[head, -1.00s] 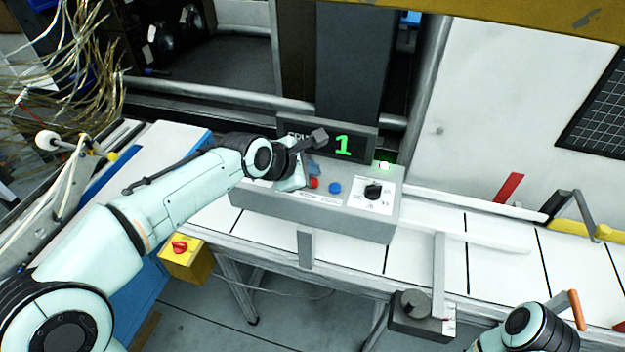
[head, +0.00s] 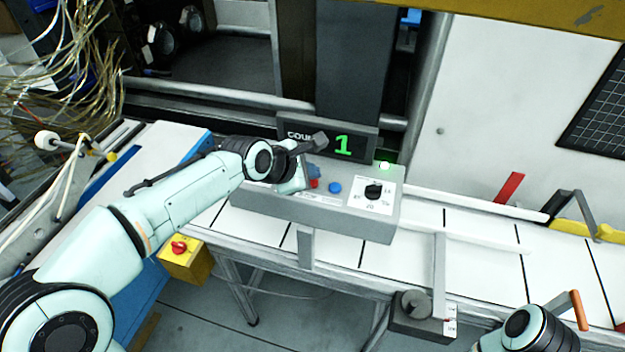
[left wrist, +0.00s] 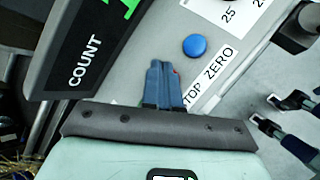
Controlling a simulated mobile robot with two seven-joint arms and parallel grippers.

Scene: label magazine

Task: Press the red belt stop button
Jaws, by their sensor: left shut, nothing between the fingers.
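The red stop button (head: 314,184) is on the grey control box (head: 300,206), left of a blue button (head: 335,188). My left gripper (head: 313,172) is shut and empty, its blue fingertips right at the red button and partly covering it. In the left wrist view the shut fingers (left wrist: 165,85) hide nearly all of the red button; only a red sliver (left wrist: 175,71) shows beside the tips. I cannot tell whether the button is pushed in. The label by the buttons reads "STOP ZERO", its first letter partly hidden.
The count display (head: 345,145) behind the box shows a green 1. A green lamp (head: 385,166) is lit. A dial (head: 374,191) sits right of the blue button. A yellow box with another red knob (head: 179,247) stands lower left. The white belt (head: 405,255) runs below the control box.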

